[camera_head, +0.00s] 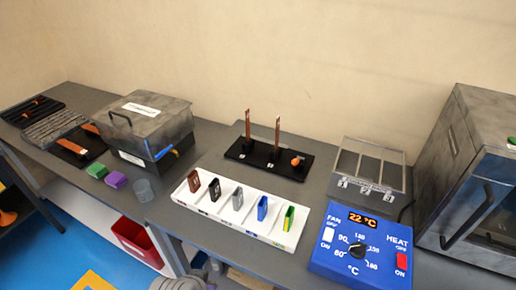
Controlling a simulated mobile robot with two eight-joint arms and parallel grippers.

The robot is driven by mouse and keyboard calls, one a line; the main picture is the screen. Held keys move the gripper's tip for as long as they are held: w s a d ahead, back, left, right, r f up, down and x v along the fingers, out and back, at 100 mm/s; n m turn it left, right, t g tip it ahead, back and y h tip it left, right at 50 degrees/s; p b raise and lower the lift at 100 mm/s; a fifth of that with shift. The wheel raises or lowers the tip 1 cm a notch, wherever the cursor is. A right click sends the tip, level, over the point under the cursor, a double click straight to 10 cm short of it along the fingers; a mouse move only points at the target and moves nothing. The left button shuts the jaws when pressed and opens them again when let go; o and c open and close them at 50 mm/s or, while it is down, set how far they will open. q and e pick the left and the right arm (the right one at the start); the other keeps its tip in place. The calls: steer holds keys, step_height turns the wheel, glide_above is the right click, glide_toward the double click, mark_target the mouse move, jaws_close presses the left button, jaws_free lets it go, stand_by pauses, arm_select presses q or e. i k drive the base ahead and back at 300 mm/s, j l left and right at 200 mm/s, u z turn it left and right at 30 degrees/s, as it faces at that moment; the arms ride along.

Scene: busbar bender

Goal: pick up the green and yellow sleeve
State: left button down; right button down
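The green and yellow sleeve (288,218) stands upright at the right end of a white rack (223,223) near the front edge of the bench. A blue sleeve (262,208) stands to its left, then a grey one (238,199), a black one (214,190) and a brown one (193,181).
A blue heater control box (343,268) stands right of the rack. A black base (239,153) with two upright copper bars is behind. A grey lidded machine (124,123) stands left, a large oven (450,200) right. Bare bench lies between rack and black base.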

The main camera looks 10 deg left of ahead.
mark_target(289, 215)
steer(key=j, duration=0.3)
steer(key=i+j, duration=0.15)
steer(key=j+z, duration=0.15)
steer(key=z, duration=1.4)
